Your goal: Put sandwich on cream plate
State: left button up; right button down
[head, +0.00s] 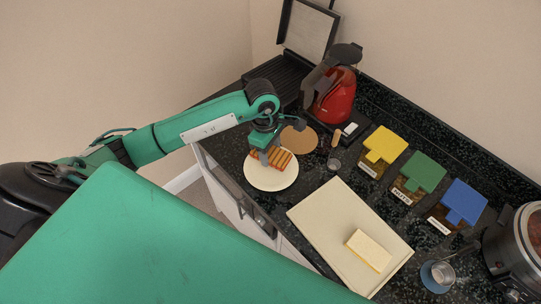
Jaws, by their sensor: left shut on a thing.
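The sandwich (284,160) has a toasted, striped brown top and is at the cream plate (266,183), over its upper right part. My left gripper (268,155) points down from above and is shut on the sandwich. I cannot tell whether the sandwich rests on the plate or hangs just above it. The cream plate is round and lies on the dark counter near its left edge. My right gripper is not in view.
A tan disc (299,139) lies behind the plate. A red appliance (336,96) and an open black grill (306,32) stand at the back. A cream board (335,236) bears a pale yellow block (369,250). Yellow-, green- and blue-lidded containers (383,146) line the back right.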

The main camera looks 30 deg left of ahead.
aim_at(271, 160)
pick_arm(q)
notch_tip(271, 160, down, 4)
jog(key=shift+f+p, duration=0.2)
jog(key=shift+p, duration=0.55)
jog(key=shift+f, duration=0.4)
jog(key=o, duration=0.7)
jog(key=shift+b, duration=0.3)
jog(key=shift+c, duration=0.2)
jog(key=o, duration=0.4)
jog(key=shift+o, duration=0.2)
